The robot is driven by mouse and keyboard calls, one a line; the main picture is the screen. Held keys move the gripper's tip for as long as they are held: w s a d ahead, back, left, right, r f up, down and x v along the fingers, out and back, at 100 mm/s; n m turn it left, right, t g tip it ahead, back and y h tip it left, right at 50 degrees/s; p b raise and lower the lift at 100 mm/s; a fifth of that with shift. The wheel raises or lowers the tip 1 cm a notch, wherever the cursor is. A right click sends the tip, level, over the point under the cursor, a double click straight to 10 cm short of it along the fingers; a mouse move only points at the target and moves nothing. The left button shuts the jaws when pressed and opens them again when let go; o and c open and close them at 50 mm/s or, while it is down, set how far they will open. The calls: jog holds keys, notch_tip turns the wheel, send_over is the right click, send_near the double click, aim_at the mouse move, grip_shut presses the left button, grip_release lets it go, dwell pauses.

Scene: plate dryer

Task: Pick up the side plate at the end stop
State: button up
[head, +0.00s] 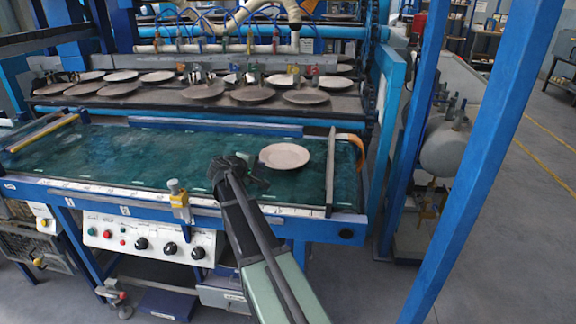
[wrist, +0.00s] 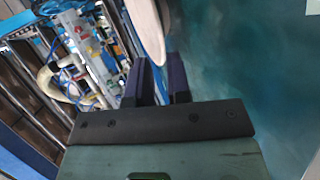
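A pale pinkish side plate (head: 285,156) lies on the green belt (head: 120,158), close to the left of the upright dark end stop (head: 331,172). My gripper (head: 262,172) is low over the belt at the plate's near left side. In the wrist view, the two dark fingers of my gripper (wrist: 157,75) stand apart with a gap between them. The plate (wrist: 148,28) shows there edge-on, its lower rim at the gap between the fingertips. I cannot tell whether either finger touches it. Much of the plate is cut off by the top of the wrist view.
Several plates (head: 252,94) lie on the dark rack behind the belt, under hoses and nozzles. A blue post (head: 487,150) stands to the right. A small yellow clamp (head: 179,200) and a control panel (head: 150,240) are at the front. The belt left of my gripper is clear.

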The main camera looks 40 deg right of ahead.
aim_at(271, 165)
jog(key=x, duration=0.3)
jog(key=shift+d+f+b, duration=0.15)
jog(key=shift+d+b, duration=0.05)
jog(key=shift+b, duration=0.2)
jog(key=b+x, duration=0.2)
jog(key=x, duration=0.3)
jog(key=shift+w+a, duration=0.1)
grip_shut()
